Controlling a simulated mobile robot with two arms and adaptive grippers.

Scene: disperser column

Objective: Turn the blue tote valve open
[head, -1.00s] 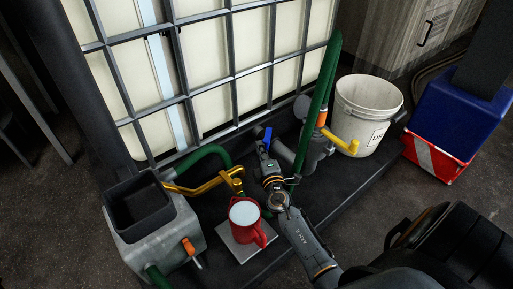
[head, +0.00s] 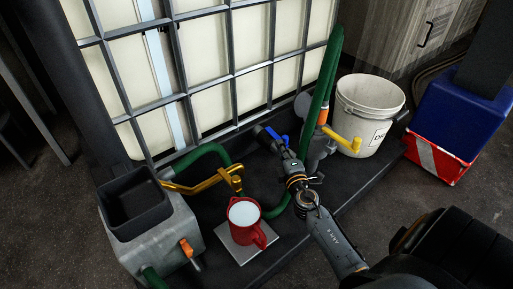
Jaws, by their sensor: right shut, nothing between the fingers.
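The blue valve handle (head: 273,134) is at the foot of the caged tote (head: 205,65), on a dark outlet. It slants down to the right in the head view. My right gripper (head: 284,149) is shut and empty, with its tip at the handle's lower right end. Whether the tip touches the handle is hard to tell. The gripper hides part of the outlet and hose behind it. My left gripper is not in view.
A red jug (head: 243,222) of pale liquid stands on a grey plate (head: 249,249), below a brass tap (head: 205,184). A green hose (head: 207,151) curves nearby. A yellow-handled valve (head: 343,140) and white bucket (head: 368,108) stand on the right.

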